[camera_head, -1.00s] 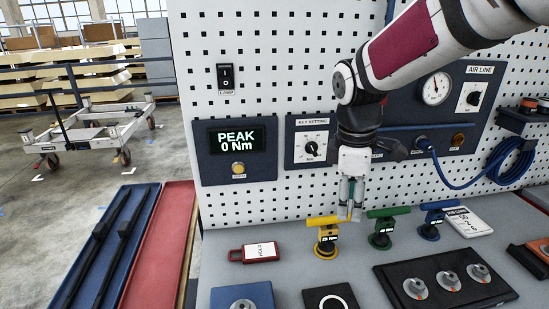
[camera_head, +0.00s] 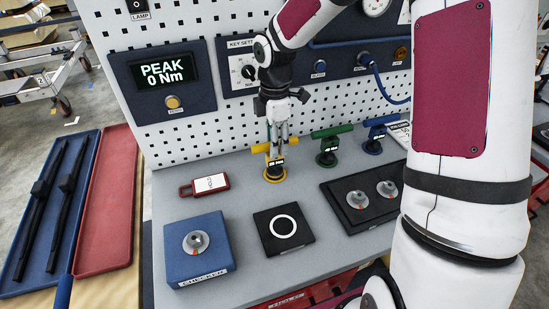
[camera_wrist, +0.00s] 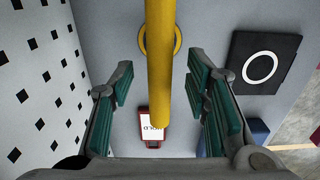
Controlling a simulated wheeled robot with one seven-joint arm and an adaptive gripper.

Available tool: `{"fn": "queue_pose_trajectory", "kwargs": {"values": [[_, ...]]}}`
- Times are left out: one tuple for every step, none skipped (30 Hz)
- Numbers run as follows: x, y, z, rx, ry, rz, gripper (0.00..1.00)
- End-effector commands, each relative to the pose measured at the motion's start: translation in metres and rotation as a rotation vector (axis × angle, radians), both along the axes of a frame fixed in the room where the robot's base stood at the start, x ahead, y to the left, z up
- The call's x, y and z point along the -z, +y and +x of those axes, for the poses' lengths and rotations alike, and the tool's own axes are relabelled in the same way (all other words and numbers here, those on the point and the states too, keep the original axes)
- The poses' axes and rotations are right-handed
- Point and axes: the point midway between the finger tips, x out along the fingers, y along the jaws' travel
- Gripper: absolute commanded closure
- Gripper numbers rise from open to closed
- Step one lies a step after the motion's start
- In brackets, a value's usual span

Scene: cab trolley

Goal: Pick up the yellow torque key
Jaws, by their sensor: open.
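The yellow torque key (camera_head: 275,175) stands upright on the grey bench, with a T-shaped bar handle on top and a small dark display. My gripper (camera_head: 279,150) points down at its handle from above, and its fingers hide part of the key in the head view. In the wrist view the yellow handle bar (camera_wrist: 160,60) runs lengthwise between the two green-padded fingers of my gripper (camera_wrist: 162,88). Gaps show on both sides of the bar. The gripper is open and holds nothing.
A green key (camera_head: 327,150) and a blue key (camera_head: 374,135) stand to the right. A red tag (camera_head: 186,191) lies to the left. In front are a blue checker block (camera_head: 208,262), a black square pad (camera_head: 264,222) and a black tray (camera_head: 339,221). The pegboard (camera_head: 190,138) rises behind.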

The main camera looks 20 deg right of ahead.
Motion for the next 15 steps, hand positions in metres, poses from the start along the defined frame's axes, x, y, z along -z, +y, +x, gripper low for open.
{"fn": "queue_pose_trajectory", "kwargs": {"values": [[0.003,0.000,0.000,-0.001,0.000,0.000,0.57],[0.004,0.000,0.000,-0.001,0.000,0.000,0.57],[0.006,0.000,0.000,-0.001,0.000,0.000,0.57],[0.008,0.000,0.000,-0.001,0.001,0.000,0.57],[0.011,0.000,0.000,-0.002,0.001,0.000,0.57],[0.016,0.000,0.000,-0.002,0.002,0.000,0.57],[0.021,0.000,-0.001,-0.001,0.002,0.001,0.57],[0.025,0.000,-0.001,0.000,0.004,0.001,0.57],[0.031,0.000,-0.001,0.000,0.003,0.000,0.57],[0.036,0.000,0.000,-0.002,0.003,0.000,0.57],[0.040,0.000,0.000,-0.002,0.003,0.000,0.57],[0.045,0.000,0.000,-0.001,0.002,0.000,0.57],[0.048,0.000,0.000,-0.001,0.001,0.000,0.57],[0.051,0.000,0.000,0.000,0.001,0.000,0.57],[0.054,0.000,0.000,0.000,0.001,-0.001,0.57]]}}
